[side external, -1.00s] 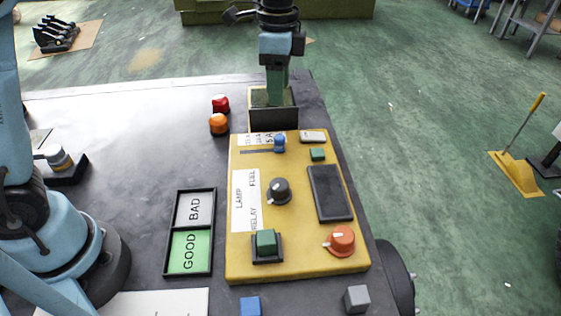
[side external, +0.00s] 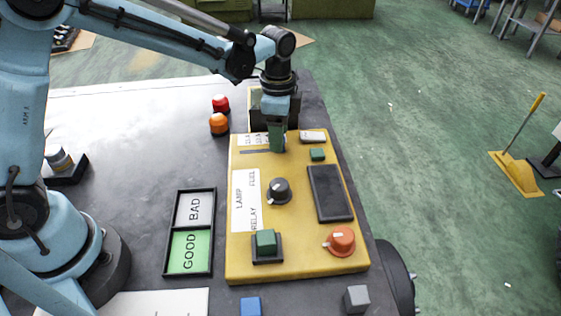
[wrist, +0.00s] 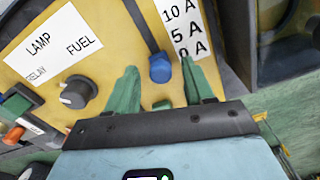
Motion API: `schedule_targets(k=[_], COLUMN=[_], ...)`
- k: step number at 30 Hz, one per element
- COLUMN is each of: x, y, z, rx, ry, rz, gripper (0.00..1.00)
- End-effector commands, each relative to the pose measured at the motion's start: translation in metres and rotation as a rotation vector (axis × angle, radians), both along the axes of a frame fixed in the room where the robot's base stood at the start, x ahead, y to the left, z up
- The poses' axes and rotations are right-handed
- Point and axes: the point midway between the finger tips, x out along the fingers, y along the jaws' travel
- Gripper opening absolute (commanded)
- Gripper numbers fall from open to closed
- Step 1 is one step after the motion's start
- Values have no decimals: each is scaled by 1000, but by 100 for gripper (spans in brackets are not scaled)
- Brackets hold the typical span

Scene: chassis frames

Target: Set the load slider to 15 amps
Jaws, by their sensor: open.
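The load slider has a blue knob (wrist: 160,68) at the end of a dark slot (wrist: 140,25) in the yellow panel (side external: 300,262). In the wrist view its scale label (wrist: 181,28) reads 10 A, 5 A and 0 A; the knob is at the 0 A end, and higher marks are out of frame. My gripper (side external: 277,149) is down over the slider and hides the knob in the side view. In the wrist view its green fingers are open, one on each side of the knob, with gaps visible. Whether they reach knob height I cannot tell.
A black dial (side external: 278,191), a dark screen (side external: 331,193), a green button (side external: 266,240) and an orange knob (side external: 341,240) share the panel. A small green block (side external: 317,154) sits right of my gripper. An open box (side external: 259,107) stands behind the panel.

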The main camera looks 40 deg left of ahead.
Motion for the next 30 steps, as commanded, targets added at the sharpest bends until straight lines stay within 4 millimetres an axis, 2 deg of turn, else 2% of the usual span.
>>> schedule_targets(k=[7, 17, 25, 30], x=[0, 0, -1, -16], y=[0, 0, 1, 17], z=[0, 0, 0, 0], rx=[0, 0, -1, 0], ry=[0, 0, 1, 1], rz=[0, 0, 0, 2], gripper=[51, 0, 0, 0])
